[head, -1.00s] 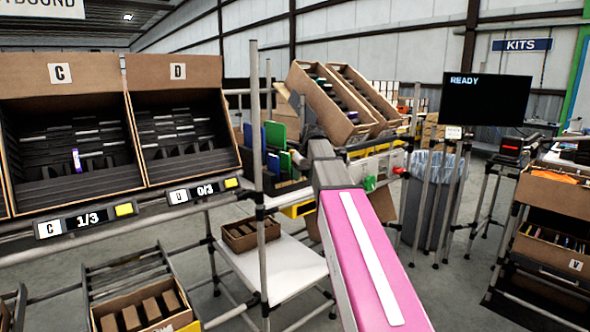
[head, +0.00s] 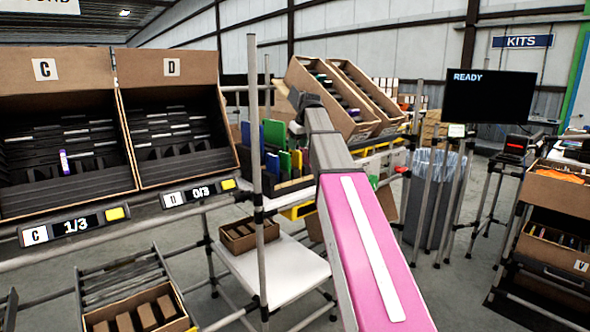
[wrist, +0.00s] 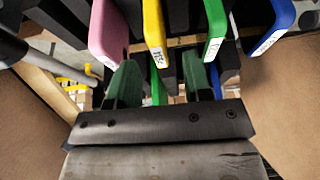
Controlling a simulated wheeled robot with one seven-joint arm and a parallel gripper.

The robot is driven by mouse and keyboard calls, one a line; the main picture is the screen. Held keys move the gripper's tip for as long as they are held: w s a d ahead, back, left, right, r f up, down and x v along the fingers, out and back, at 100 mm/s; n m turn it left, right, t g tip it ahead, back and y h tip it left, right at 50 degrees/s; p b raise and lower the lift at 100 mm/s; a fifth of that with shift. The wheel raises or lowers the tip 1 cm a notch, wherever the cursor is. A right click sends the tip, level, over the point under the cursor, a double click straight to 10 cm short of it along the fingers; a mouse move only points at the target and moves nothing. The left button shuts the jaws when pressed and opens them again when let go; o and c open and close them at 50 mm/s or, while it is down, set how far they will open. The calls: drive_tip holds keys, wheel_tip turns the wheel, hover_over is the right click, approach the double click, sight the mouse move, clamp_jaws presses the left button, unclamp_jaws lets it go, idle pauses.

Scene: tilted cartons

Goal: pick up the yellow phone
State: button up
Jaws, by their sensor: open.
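The yellow phone (wrist: 153,25) stands on edge in a row at the top of the wrist view, between a pink phone (wrist: 108,30) and a green phone (wrist: 216,30), with a white label on its lower end. Another green item shows between the fingers. In the head view my gripper is mostly hidden at the far end of my arm.
A blue phone (wrist: 271,25) stands right of the green one. Brown carton walls (wrist: 285,115) flank my gripper closely. In the head view, an upright post (head: 256,180) stands left of the phone carton, and tilted cartons (head: 325,100) rise behind my arm.

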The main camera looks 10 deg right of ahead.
sight(294, 154)
drive_tip(key=shift+w+x, duration=0.2)
drive_tip(key=shift+x, duration=2.75)
drive_tip(key=shift+r, duration=0.15)
clamp_jaws()
